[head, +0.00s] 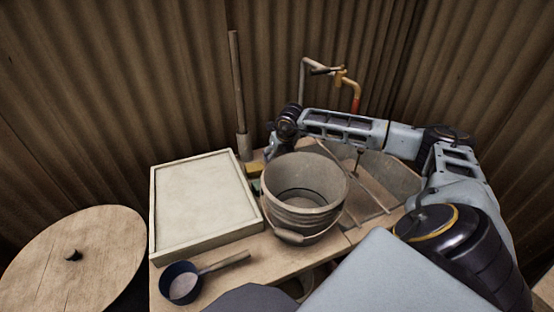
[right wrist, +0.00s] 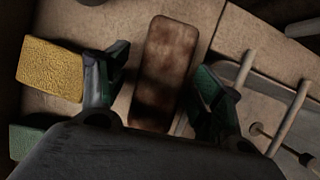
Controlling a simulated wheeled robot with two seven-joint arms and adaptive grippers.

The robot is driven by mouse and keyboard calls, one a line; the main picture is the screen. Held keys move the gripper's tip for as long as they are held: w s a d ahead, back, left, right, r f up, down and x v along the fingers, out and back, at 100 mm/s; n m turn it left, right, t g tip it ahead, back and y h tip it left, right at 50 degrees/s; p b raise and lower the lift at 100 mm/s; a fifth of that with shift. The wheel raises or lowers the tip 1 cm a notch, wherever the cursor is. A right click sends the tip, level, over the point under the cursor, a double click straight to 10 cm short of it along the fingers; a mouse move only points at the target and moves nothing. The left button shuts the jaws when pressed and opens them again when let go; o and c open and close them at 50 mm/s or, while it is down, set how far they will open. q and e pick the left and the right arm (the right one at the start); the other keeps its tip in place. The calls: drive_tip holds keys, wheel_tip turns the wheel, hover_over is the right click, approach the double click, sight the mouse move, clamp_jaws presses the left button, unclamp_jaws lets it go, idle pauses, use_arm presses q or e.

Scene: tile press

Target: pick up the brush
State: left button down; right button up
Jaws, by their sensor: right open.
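A brown, worn block that looks like the brush (right wrist: 168,62) lies on the tabletop in the right wrist view, its long side running up the picture. My right gripper (right wrist: 163,75) is open, with one finger on each side of the block; I cannot tell whether either finger touches it. In the head view my right arm reaches in from the right, over and behind the bucket (head: 305,190). There the brush cannot be made out. My left gripper is not in view.
A yellow sponge-like block (right wrist: 50,70) lies just left of the right gripper. Thin wooden rods (right wrist: 290,117) lie to its right. The head view shows a pale framed tray (head: 200,205), a dark ladle (head: 181,283), an upright pole (head: 237,85) and a round wooden lid (head: 75,285).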

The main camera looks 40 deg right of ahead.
drive_tip(key=shift+f, duration=0.1)
drive_tip(key=c, duration=1)
drive_tip(key=shift+c, duration=0.7)
